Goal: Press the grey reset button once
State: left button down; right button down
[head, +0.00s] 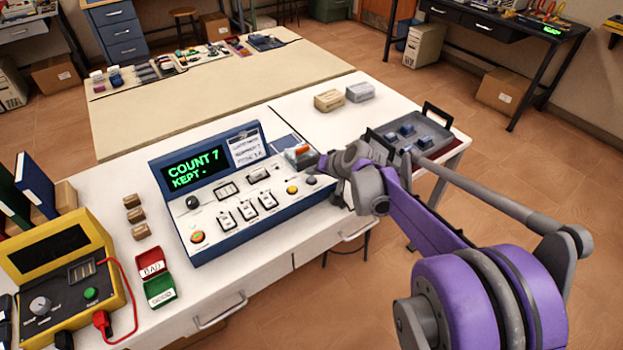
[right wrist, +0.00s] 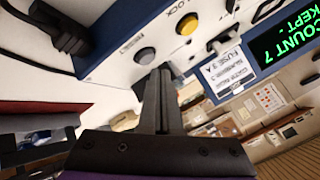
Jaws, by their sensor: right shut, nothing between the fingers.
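The grey reset button (head: 311,180) is at the right end of the blue-edged console's (head: 245,226) sloped white panel. In the right wrist view the grey button (right wrist: 146,55) shows whole beside its RESET label. My right gripper (head: 319,164) is at the console's right end, close to the button. In the right wrist view its fingers (right wrist: 161,74) are shut and empty, with their tips near the button; I see no clear contact. The console display (head: 196,168) reads COUNT 7, KEPT -. My left gripper is not in view.
A yellow button (head: 292,189) sits just left of the grey one. A grey tray (head: 433,128) with blue pieces stands right of my gripper. A yellow meter (head: 68,275) and red and green boxes are at left.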

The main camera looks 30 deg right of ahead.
aim_at(314, 184)
jog(key=shift+f, duration=0.1)
jog(key=shift+f, duration=0.35)
jog(key=shift+f+b, duration=0.5)
dwell(0.8)
jog(key=shift+r, duration=0.1)
jog(key=shift+r+p, duration=0.75)
jog(key=shift+r, duration=0.1)
jog(key=shift+r, duration=0.1)
notch_tip(314, 184, up, 5)
jog(key=p, duration=0.3)
jog(key=shift+p, duration=0.35)
